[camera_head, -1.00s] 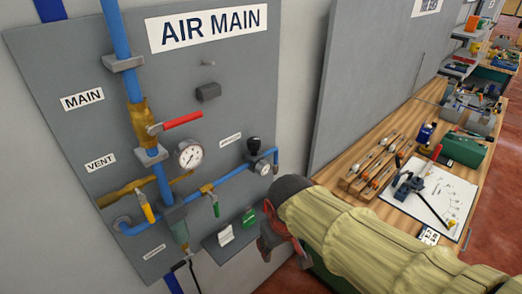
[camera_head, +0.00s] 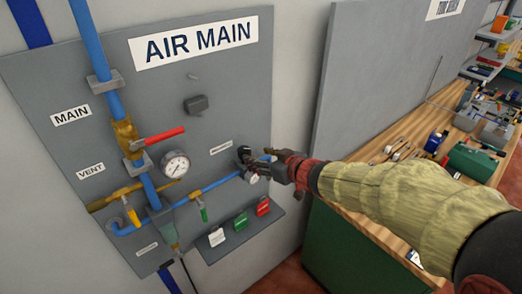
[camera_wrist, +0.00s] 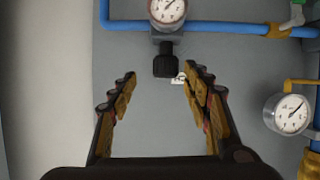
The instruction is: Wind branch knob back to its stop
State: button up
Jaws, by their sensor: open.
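The branch knob (camera_head: 244,152) is a small black knob on the regulator at the right end of the blue branch pipe, on the AIR MAIN panel. In the wrist view the knob (camera_wrist: 166,64) lies just beyond and between my fingertips, near the top middle, with clear space to each side. My gripper (camera_head: 261,160) reaches in from the right at the regulator. In the wrist view my gripper (camera_wrist: 160,76) is open and empty. The branch gauge (camera_wrist: 168,11) sits beside the knob, cut by the top edge. In the head view my fingers partly cover the regulator.
A larger gauge (camera_head: 175,165), a red-handled main valve (camera_head: 160,136) and a green-handled branch valve (camera_head: 202,210) are to the left. A shelf (camera_head: 236,250) below holds white, green and red tags. A wooden bench (camera_head: 372,214) stands at right.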

aim_at(248, 153)
jog(key=shift+a+r+y, duration=0.25)
jog(key=shift+a+y, duration=0.05)
jog(key=shift+a, duration=0.25)
jog(key=shift+m, duration=0.3)
jog(key=b+x, duration=0.1)
jog(key=x, duration=0.6)
jog(key=shift+w+a+f+b, duration=0.15)
jog(key=shift+w+b, duration=0.15)
jog(key=shift+c, duration=0.8)
jog(key=c, duration=1)
